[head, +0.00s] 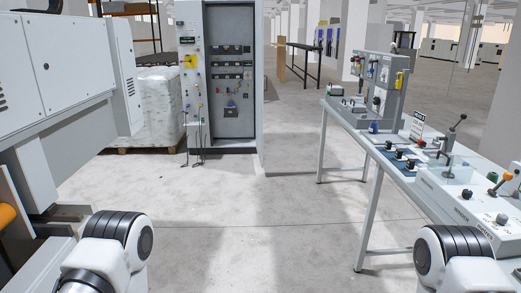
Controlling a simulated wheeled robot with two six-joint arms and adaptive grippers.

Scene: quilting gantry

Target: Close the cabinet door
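A tall grey cabinet (232,122) stands on the floor ahead, near the top middle of the head view. Its front is open, and rows of switches and devices show on the inner panel. A narrow light panel with a yellow label (190,61) and small knobs stands along its left side. It looks like the door swung open, but I cannot tell for sure. Parts of both my arms show at the bottom left and bottom right. Neither of my grippers is in view.
A table (366,141) with control boxes and levers runs along the right. A large white machine (60,70) fills the left. A wrapped pallet load (158,108) stands left of the cabinet. The concrete floor (255,205) between me and the cabinet is clear.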

